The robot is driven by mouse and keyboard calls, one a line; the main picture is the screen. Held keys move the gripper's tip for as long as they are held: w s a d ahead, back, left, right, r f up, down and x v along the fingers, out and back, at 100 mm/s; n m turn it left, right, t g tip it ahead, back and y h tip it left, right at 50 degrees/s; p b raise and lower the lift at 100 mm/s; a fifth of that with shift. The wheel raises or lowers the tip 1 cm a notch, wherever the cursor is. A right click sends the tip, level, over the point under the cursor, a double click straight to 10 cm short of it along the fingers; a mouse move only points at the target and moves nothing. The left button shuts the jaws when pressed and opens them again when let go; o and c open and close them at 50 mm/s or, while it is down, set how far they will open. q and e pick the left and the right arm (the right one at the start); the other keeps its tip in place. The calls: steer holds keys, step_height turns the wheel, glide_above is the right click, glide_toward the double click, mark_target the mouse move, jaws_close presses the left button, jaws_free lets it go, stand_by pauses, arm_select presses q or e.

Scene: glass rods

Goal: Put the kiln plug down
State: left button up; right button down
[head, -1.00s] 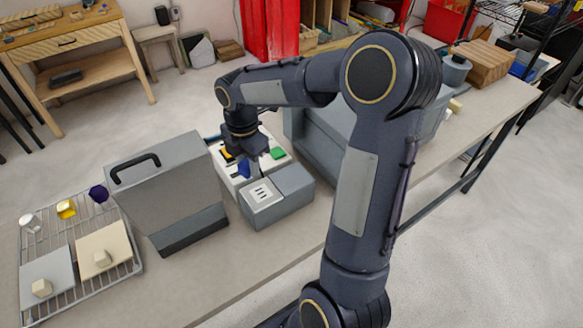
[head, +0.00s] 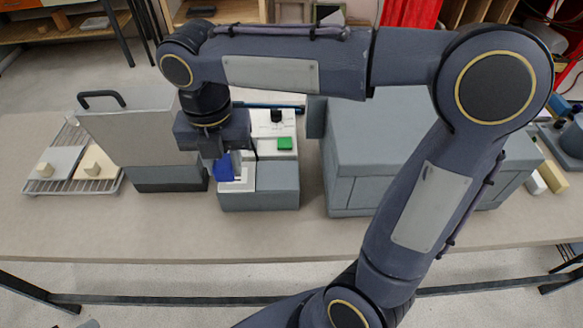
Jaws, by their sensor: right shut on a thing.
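My right gripper (head: 220,150) points down over the left part of a low grey box (head: 270,192). It is shut on a blue piece (head: 222,168), which I take to be the kiln plug. The fingers and the wrist hide part of it. The blue piece is just over a white plate (head: 238,186) on the box's top. I cannot tell whether it touches the plate. My left gripper is out of view.
A white control panel with a green button (head: 285,144) is behind the box. A grey case with a handle (head: 140,135) stands left, beside a wire rack (head: 75,187) with two knobbed slabs. A large grey cabinet (head: 375,165) stands right. The table's front (head: 150,235) is clear.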

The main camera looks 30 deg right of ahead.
steer(key=w+d+f+p, duration=0.2)
steer(key=w+d+f, duration=0.15)
steer(key=d, duration=0.55)
glide_above(278, 175)
steer(key=f, duration=0.5)
steer(key=shift+s+a+f, duration=0.1)
steer(key=shift+a+f, duration=0.1)
steer(key=shift+f, duration=0.1)
steer(key=f, duration=0.3)
steer(key=shift+d+f, duration=0.3)
steer(key=shift+f, duration=0.1)
steer(key=shift+f+b, duration=0.3)
steer(key=shift+f, duration=0.3)
steer(key=c, duration=1)
jaws_free()
